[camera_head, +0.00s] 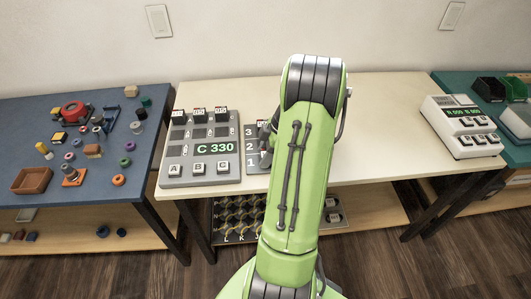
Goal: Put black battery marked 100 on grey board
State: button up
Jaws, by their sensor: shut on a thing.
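The grey board (191,155) lies on the cream table at the left of my arm. I cannot pick out the black battery marked 100.
A rack marked 3, 2, 1 (250,147) stands right of the board, partly behind my arm. A white device (461,126) sits at the table's right end. The cream table between is clear. A blue table (30,120) at left holds many small parts.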

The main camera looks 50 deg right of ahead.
jog(key=shift+f, duration=0.1)
jog(key=o, duration=1.2)
jog(key=p+v, duration=0.6)
jog(key=v, duration=0.9)
jog(key=shift+s+d+r, duration=0.1)
jog(key=shift+d+r, duration=0.1)
jog(key=shift+r, duration=0.15)
